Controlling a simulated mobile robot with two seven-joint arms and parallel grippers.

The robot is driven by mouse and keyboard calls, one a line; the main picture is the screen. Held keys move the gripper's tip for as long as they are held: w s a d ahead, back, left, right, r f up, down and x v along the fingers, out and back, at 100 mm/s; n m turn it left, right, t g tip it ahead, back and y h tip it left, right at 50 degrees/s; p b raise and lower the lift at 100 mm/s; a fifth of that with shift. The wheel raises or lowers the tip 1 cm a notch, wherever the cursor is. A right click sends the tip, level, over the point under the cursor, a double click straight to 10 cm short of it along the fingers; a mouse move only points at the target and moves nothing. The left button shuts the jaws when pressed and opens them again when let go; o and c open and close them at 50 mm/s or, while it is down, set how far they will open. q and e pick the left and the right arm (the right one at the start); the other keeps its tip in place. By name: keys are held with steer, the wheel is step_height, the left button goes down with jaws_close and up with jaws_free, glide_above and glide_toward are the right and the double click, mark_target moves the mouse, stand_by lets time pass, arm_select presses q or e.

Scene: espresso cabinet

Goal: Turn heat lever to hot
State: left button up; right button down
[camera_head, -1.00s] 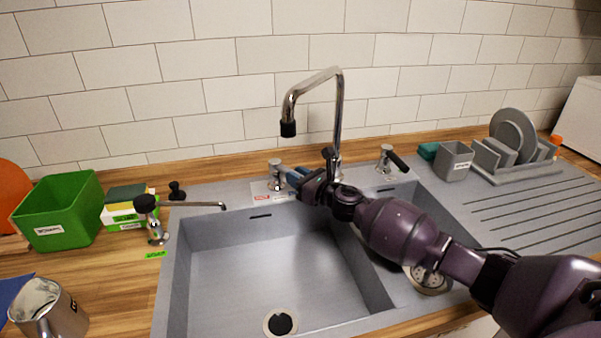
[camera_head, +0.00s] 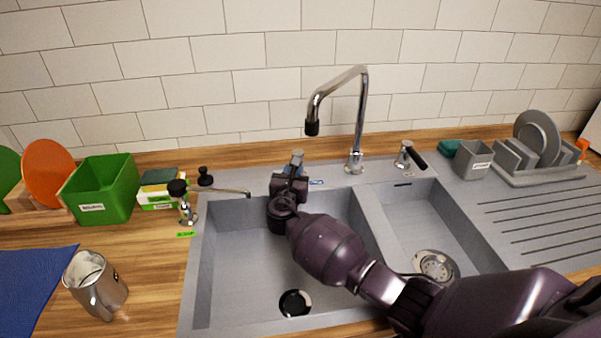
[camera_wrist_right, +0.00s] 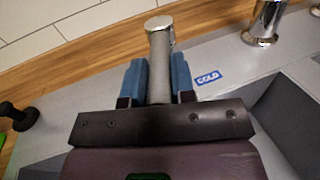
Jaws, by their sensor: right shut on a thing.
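The heat lever (camera_head: 297,156) stands on the sink's back ledge, left of the tall faucet, with its chrome top showing in the head view. In the right wrist view its grey handle (camera_wrist_right: 160,68) lies between the two blue finger pads and points toward my wrist. My right gripper (camera_wrist_right: 159,82) is shut on this handle; in the head view the gripper (camera_head: 291,176) hides much of the lever. A blue "COLD" label (camera_wrist_right: 208,77) is on the ledge right of the handle. No hot label is visible now. My left gripper is not in view.
The chrome faucet (camera_head: 354,120) rises just to the right. Another lever with a black handle (camera_head: 410,154) stands beyond it. A small black-topped tap (camera_head: 184,205) and a green bin (camera_head: 101,190) are at the left. A metal pitcher (camera_head: 96,286) stands on the counter.

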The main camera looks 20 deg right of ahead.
steer(key=shift+w+a+f+m+g+h, duration=0.1)
steer(key=shift+w+a+m+g+h, duration=0.1)
steer(key=shift+a+m+g+h, duration=0.25)
steer(key=shift+w+a+m+g+h, duration=0.15)
steer(key=shift+m+g+h, duration=0.15)
steer(key=shift+h, duration=0.35)
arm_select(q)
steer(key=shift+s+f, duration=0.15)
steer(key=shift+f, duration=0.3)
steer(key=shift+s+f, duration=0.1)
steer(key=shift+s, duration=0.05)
arm_select(e)
steer(key=c, duration=1)
jaws_free()
steer(key=shift+w, duration=0.1)
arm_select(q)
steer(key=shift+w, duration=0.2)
arm_select(e)
steer(key=shift+o, duration=0.2)
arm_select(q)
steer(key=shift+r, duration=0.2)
